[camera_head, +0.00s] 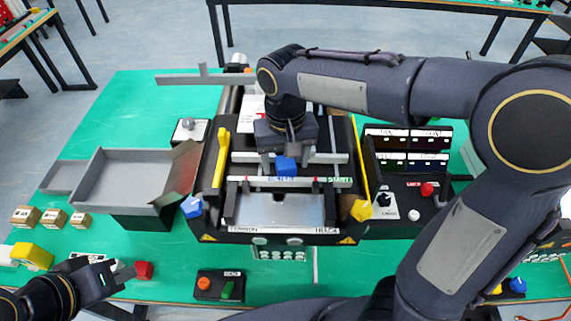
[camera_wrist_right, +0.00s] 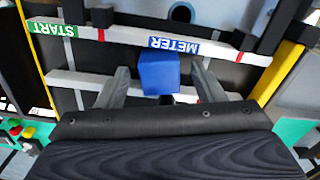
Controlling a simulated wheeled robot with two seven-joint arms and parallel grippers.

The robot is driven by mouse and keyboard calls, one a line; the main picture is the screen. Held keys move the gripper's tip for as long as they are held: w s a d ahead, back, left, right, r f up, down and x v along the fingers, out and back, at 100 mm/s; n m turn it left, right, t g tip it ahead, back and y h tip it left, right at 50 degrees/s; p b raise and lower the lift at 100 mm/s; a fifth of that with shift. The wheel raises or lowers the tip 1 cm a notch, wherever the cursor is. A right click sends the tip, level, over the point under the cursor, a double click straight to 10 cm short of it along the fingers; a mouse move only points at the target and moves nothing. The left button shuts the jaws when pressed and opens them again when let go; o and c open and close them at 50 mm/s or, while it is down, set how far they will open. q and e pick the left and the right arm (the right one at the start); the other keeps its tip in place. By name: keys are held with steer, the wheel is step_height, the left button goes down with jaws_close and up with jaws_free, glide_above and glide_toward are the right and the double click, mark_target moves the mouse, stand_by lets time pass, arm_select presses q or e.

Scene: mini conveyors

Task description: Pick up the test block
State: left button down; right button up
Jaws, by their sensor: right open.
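A small blue block (camera_head: 287,166), which looks like the test block, is on the conveyor next to the METER label. In the right wrist view the blue block (camera_wrist_right: 159,73) lies between the two fingers of my right gripper (camera_wrist_right: 160,88). Gaps show on both sides of it, so the fingers do not grip it. In the head view my right gripper (camera_head: 290,160) is over the conveyor and open around the block. My left gripper (camera_head: 118,272) is low at the front left, beside a small red block (camera_head: 143,270); its jaw gap is unclear.
A grey tray (camera_head: 122,205) stands left of the conveyor. A button box (camera_head: 220,288) is in front, and a control panel (camera_head: 407,150) is at right. White rails border the block.

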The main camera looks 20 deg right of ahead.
steer(key=c, duration=1.1)
steer(key=shift+r, duration=0.1)
